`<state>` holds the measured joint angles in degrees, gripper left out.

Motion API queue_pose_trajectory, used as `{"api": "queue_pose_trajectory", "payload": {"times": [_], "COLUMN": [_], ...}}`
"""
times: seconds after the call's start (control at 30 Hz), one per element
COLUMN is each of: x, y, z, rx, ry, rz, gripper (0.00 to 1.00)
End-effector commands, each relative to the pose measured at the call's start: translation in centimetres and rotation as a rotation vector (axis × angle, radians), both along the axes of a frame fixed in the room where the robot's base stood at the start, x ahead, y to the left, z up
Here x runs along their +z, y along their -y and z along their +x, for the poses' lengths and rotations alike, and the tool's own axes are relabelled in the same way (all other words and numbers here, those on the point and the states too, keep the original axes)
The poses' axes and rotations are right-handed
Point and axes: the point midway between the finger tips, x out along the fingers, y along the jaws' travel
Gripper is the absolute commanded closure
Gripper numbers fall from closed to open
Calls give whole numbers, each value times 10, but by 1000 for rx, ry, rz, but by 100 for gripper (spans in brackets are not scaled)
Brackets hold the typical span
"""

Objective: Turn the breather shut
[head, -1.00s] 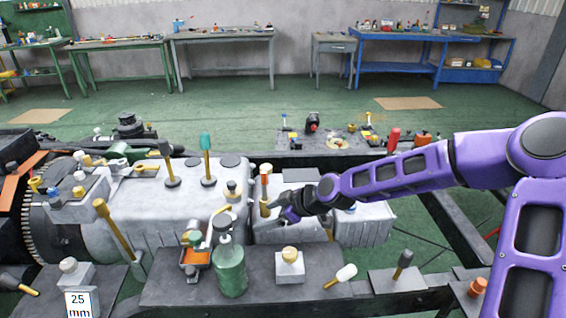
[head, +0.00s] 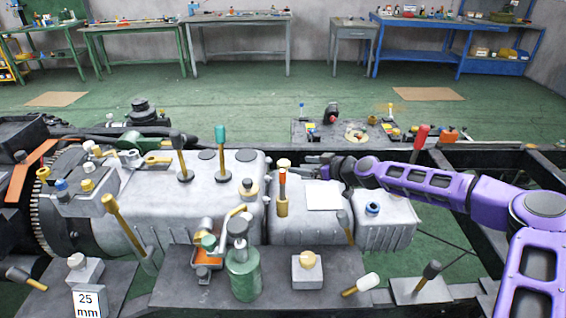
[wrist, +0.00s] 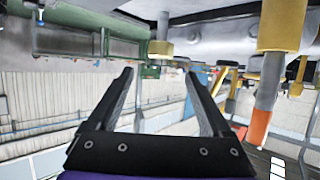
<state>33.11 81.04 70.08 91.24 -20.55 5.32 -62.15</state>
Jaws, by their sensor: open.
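A small cap with a pale top (head: 284,162), which may be the breather, stands at the far edge of the grey gearbox housing (head: 335,225), behind the orange-tipped lever. In the wrist view, which looks upside down, a brass-coloured knob (wrist: 161,48) is ahead of the fingertips, probably the same cap. My gripper (head: 308,160) is to the right of the cap and points left at it. The wrist view shows my gripper (wrist: 160,82) open, with nothing between its jaws. I cannot tell how far the breather is turned.
The orange-tipped lever (head: 282,188) stands close in front of my gripper. Levers with black and teal tops (head: 220,140) rise to the left. A green bottle (head: 243,275) is on the front plate. A tray of small parts (head: 345,133) lies behind. Green floor is open beyond.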

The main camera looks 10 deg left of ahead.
Motion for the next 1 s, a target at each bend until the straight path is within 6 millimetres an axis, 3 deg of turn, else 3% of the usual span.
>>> {"api": "queue_pose_trajectory", "payload": {"times": [0.2, 0.4, 0.6, 0.9, 0.93, 1.0], "x": [-19, -32, -38, -38, -38, -38], "y": [-41, -66, -78, -79, -79, -79], "z": [21, 37, 44, 45, 45, 45], "rx": [3, 1, 1, 0, 0, 0], "ry": [-2, -1, -1, 0, 0, 0], "rz": [-1, -1, -1, -1, -1, -1], "gripper": [17, 17, 17, 17, 19, 31]}}
